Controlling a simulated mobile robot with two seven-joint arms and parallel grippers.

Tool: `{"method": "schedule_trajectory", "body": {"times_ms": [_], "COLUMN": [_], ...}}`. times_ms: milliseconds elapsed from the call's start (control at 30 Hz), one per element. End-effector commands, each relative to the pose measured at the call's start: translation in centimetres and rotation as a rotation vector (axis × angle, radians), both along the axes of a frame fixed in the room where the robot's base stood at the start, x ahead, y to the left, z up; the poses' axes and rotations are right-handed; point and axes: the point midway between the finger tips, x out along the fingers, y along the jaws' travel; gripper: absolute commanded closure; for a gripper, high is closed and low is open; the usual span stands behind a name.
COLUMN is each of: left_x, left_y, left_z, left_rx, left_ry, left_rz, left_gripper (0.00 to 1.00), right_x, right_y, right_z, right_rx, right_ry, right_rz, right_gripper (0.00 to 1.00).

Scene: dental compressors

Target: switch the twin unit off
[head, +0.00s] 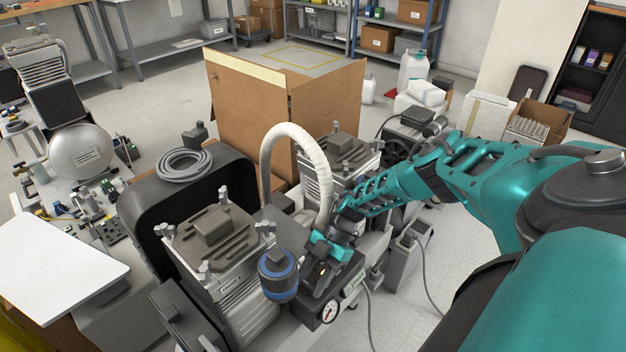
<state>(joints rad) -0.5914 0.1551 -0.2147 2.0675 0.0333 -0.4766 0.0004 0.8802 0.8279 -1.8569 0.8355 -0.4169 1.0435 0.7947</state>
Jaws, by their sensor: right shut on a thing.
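The twin unit has two grey finned compressor heads, one in front (215,240) and one behind it (342,160). A dark switch box (343,275) with a label sits at the front right of the unit, with a round pressure gauge (329,312) below it. My right gripper (323,262) reaches down from the right to the top of the switch box. It is shut on what appears to be the switch there; its fingers hide most of it, so its position cannot be read. My left gripper is not in view.
A blue-banded canister (278,275) stands close left of the gripper. A white ribbed hose (285,135) arches above the unit. A large cardboard box (250,110) stands behind, and a white board (55,268) lies at left. Open floor (470,240) shows at right.

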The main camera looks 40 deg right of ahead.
Motion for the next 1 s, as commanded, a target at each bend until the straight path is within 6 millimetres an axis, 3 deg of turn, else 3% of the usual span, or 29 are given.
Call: {"method": "schedule_trajectory", "body": {"times_ms": [300,333,567,833,1000], "left_x": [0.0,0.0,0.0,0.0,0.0], "left_y": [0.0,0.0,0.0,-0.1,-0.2], "left_z": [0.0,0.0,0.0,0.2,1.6], "left_rx": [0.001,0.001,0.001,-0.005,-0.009], "left_ry": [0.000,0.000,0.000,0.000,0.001], "left_rz": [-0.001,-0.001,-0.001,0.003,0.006], "left_gripper": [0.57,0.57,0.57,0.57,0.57], "right_x": [0.0,0.0,0.0,0.0,0.0], "right_y": [0.3,0.3,0.2,0.1,0.0], "right_z": [0.0,0.0,0.0,0.2,2.3], "right_rx": [0.007,0.007,0.004,0.002,0.002], "right_ry": [-0.001,-0.001,0.000,-0.001,-0.003], "right_rz": [0.006,0.006,0.004,0.002,0.001], "right_gripper": [0.86,0.53,0.31,0.30,0.30]}}
